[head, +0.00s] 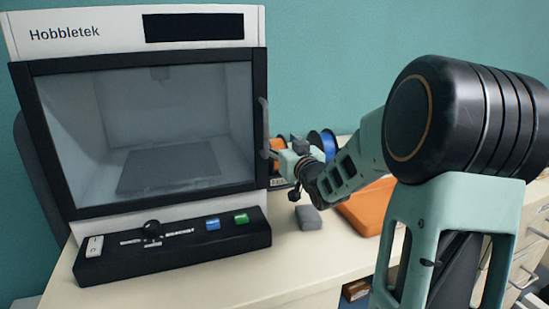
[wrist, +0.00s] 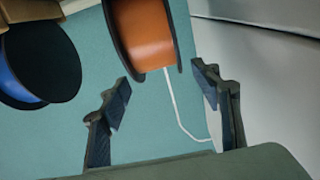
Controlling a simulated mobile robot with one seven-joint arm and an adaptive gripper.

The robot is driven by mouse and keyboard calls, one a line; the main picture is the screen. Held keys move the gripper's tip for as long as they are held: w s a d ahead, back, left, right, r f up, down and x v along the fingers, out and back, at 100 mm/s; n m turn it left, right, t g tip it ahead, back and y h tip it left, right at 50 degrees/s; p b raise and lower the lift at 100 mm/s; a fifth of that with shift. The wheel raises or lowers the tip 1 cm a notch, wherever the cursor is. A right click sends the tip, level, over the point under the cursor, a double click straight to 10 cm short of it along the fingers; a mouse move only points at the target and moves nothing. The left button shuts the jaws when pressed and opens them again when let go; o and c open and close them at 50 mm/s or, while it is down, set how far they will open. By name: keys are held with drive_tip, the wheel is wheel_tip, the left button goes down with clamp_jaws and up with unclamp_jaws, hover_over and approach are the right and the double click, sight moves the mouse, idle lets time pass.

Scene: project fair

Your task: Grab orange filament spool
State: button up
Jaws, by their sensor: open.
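The orange filament spool (wrist: 147,33) is at the top middle of the wrist view, with black flanges and a pale strand of filament hanging from it. My gripper (wrist: 163,88) is open and empty. Its two fingertips lie just short of the spool, apart from each other, roughly on either side of it. In the head view the orange spool (head: 279,147) is partly hidden behind my gripper (head: 292,160), beside the printer's right edge.
A blue filament spool (wrist: 38,65) stands left of the orange one, also seen in the head view (head: 324,143). The Hobbletek printer (head: 160,130) is close on the left. A grey block (head: 308,217) and an orange tray (head: 367,208) lie on the table (head: 220,275).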

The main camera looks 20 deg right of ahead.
drive_tip(key=w, duration=0.3)
drive_tip(key=shift+a+f, duration=0.1)
drive_tip(key=shift+f, duration=0.2)
drive_tip(key=shift+w+r, duration=0.1)
drive_tip(key=shift+w, duration=0.45)
drive_tip(key=shift+c, duration=0.3)
clamp_jaws()
drive_tip(key=shift+r, duration=0.1)
